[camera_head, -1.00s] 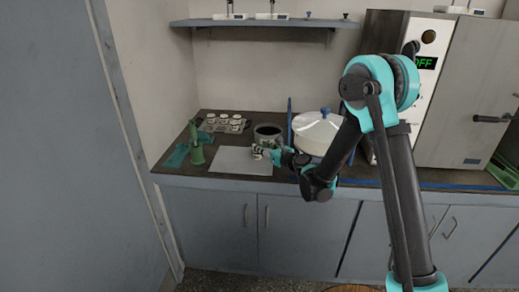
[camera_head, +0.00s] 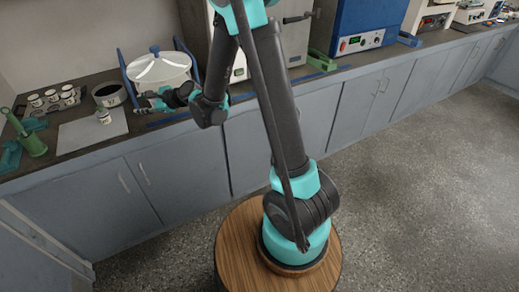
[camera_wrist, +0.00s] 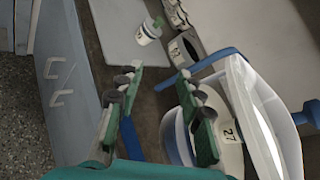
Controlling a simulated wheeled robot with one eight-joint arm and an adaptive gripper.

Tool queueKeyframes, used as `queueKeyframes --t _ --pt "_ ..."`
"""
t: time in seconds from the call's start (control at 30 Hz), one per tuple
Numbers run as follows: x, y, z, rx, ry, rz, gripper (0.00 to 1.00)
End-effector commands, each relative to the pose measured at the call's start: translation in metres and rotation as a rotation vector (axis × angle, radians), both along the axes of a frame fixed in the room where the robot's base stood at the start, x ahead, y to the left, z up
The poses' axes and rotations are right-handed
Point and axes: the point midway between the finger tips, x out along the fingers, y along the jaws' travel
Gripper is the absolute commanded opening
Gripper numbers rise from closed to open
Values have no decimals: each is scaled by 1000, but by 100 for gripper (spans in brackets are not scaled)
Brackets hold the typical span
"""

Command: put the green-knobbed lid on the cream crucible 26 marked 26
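A small white or cream crucible (camera_wrist: 146,36) stands on the pale mat in the wrist view, with a dark mark on its side that I cannot read. A green knob (camera_wrist: 158,21) shows at its top, so the lid appears to sit on it; the exact fit is too small to tell. In the head view the crucible (camera_head: 103,116) is on the mat (camera_head: 78,135). My gripper (camera_wrist: 160,72) is open with nothing between its fingers. It is apart from the crucible, to its right in the head view (camera_head: 147,102).
A large white lidded vessel with a blue knob (camera_head: 158,68), a label reading 27 (camera_wrist: 229,133) and blue side posts is close to my gripper. A dark pot (camera_head: 109,94), a tray of small cups (camera_head: 52,99) and a green stand (camera_head: 32,143) are left and behind.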

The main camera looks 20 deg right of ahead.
Motion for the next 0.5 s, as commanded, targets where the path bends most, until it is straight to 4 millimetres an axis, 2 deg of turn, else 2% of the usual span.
queueKeyframes --t 0.03,0.27,0.5 --pt "-10 -26 2 -105 -67 25 37" --pt "-65 -130 -11 -616 -336 220 37" --pt "-145 -245 -42 -1113 -487 520 37"
